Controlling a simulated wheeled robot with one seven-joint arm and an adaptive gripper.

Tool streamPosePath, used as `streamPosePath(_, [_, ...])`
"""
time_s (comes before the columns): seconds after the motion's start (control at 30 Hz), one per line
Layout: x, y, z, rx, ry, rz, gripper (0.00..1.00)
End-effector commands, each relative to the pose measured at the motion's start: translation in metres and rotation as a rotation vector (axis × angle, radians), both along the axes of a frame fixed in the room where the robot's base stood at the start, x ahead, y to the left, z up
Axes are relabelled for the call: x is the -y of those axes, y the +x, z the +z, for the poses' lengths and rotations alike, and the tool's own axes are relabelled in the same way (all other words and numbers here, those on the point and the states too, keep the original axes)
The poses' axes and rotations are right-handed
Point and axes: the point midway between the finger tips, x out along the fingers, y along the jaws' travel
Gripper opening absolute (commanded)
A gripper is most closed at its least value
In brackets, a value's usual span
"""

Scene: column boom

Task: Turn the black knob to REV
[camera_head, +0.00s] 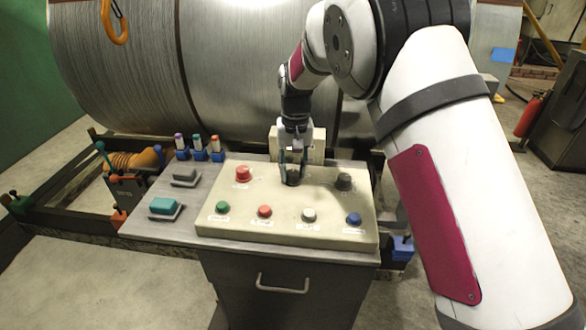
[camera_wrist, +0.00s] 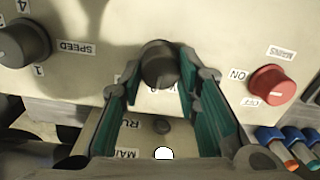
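The black knob (camera_head: 293,178) stands at the back middle of the beige control panel (camera_head: 225,235), below my gripper (camera_head: 292,163). In the wrist view the knob (camera_wrist: 160,66) sits between the tips of my gripper (camera_wrist: 160,75), with teal-padded fingers on both sides. The fingers are spread and a small gap shows at the knob's left side; contact on the right cannot be told. The label by this knob is mostly hidden, and the REV mark cannot be read. Which way the knob points is unclear.
Green (camera_head: 223,207), red (camera_head: 264,211), white (camera_head: 308,215) and blue (camera_head: 354,219) buttons line the panel's front.

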Motion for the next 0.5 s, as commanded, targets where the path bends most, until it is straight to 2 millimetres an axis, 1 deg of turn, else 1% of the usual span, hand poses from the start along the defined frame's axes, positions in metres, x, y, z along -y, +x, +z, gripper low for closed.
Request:
streamPosePath(0.27, [0.0000,0.0002,-0.0002,-0.001,0.001,0.016,0.02])
streamPosePath(0.5, [-0.0005,0.0006,-0.0006,0.000,0.002,0.118,0.02])
